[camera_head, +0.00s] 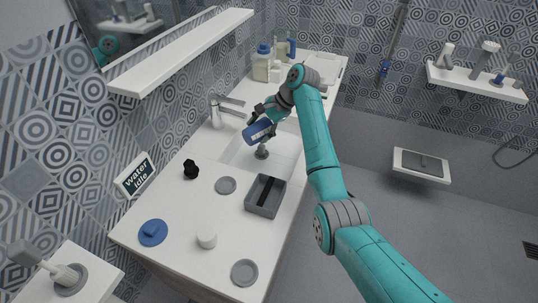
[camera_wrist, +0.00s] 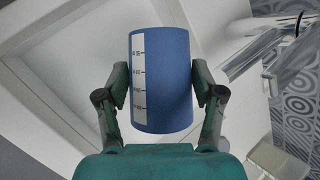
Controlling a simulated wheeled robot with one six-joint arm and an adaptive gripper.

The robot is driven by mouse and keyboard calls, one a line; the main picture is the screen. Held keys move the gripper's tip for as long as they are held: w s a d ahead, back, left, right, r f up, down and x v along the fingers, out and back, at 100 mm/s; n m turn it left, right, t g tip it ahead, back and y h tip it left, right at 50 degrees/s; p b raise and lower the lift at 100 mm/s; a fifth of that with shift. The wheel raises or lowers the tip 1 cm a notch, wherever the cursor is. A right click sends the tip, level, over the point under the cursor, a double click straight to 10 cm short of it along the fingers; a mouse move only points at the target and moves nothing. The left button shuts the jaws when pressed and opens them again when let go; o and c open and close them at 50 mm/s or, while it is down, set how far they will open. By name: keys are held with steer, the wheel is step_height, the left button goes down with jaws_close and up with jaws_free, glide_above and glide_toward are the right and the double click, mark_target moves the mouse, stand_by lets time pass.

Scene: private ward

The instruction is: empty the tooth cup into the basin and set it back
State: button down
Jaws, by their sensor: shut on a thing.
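The tooth cup (camera_head: 257,132) is blue with a white graduated label. My gripper (camera_head: 262,119) is shut on it and holds it above the white basin (camera_head: 287,152). In the head view the cup is tilted. In the wrist view the cup (camera_wrist: 172,85) sits between the two fingers of my gripper (camera_wrist: 159,85), with its scale to the left. Its opening and contents cannot be made out. A small grey fitting (camera_head: 261,151) shows in the basin just below the cup.
A tap (camera_head: 216,112) stands behind the basin, close left of the cup. On the near counter are a grey tray (camera_head: 265,196), a black item (camera_head: 191,169), grey discs (camera_head: 226,185), a blue lid-like disc (camera_head: 152,232) and a white cup (camera_head: 206,239). Bottles (camera_head: 262,66) stand at the far end. A "water idle" sign (camera_head: 136,174) is at left.

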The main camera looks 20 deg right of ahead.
mark_target(267, 121)
steer(key=shift+w+d+r+y, duration=0.15)
steer(key=shift+d+r+y, duration=0.15)
steer(key=shift+y, duration=0.3)
steer(key=shift+w+d+r+g+y, duration=0.1)
steer(key=shift+d+r+g+y, duration=0.05)
steer(key=shift+d+g+y, duration=0.2)
steer(key=shift+w+d+r+m+g+y, duration=0.15)
steer(key=shift+r+m+g+y, duration=0.2)
steer(key=shift+y, duration=0.3)
steer(key=shift+d+f, duration=0.1)
steer(key=shift+d, duration=0.05)
steer(key=shift+w+d+r+m+y, duration=0.2)
steer(key=shift+d+m+y, duration=0.2)
steer(key=shift+y, duration=0.7)
steer(key=shift+d, duration=0.1)
